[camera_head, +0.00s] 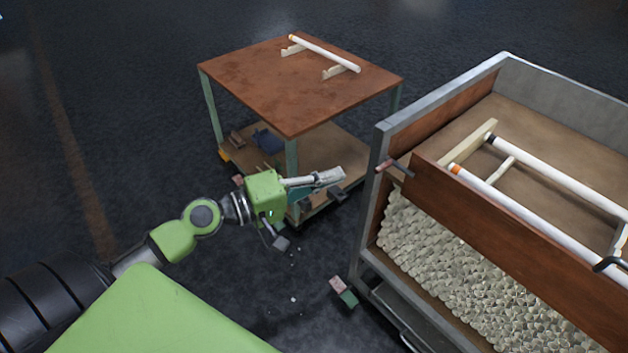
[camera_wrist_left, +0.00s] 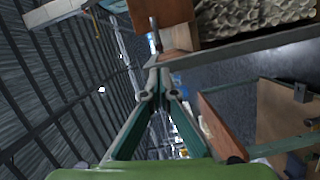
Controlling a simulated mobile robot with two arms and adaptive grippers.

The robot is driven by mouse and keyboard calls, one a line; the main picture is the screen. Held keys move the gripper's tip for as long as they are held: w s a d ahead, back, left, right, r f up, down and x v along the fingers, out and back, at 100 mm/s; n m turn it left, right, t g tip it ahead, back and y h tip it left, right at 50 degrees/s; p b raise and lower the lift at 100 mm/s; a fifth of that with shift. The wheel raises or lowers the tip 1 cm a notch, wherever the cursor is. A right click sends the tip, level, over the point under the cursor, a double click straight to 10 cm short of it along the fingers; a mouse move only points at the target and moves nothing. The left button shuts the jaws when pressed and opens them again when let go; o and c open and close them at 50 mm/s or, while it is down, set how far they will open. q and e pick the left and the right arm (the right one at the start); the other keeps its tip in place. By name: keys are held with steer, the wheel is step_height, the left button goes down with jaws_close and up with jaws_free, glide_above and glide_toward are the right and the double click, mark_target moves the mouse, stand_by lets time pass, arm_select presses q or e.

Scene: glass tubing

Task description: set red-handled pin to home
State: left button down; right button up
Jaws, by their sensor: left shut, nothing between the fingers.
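The red-handled pin (camera_head: 392,167) sticks out from the left end of the bin's brown front board, at the grey metal corner post. Its reddish handle points left and its dark shaft meets the board. In the left wrist view, the pin (camera_wrist_left: 154,37) shows at top centre, just beyond the fingertips. My left gripper (camera_head: 338,175) is shut and empty, left of the pin and apart from it. Its fingers point right, towards the bin, and they also show close together in the left wrist view (camera_wrist_left: 157,92). My right gripper is not in view.
The grey-framed bin (camera_head: 376,215) holds many short pale glass pieces, with white tubes (camera_head: 525,210) on supports above. A brown-topped cart (camera_head: 270,85) stands behind my left gripper, carrying one tube (camera_head: 325,53) on two brackets. A small pink-and-green block (camera_head: 343,291) is by the bin's foot.

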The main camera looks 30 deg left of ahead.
arm_select(q)
steer(key=shift+v, duration=1.95)
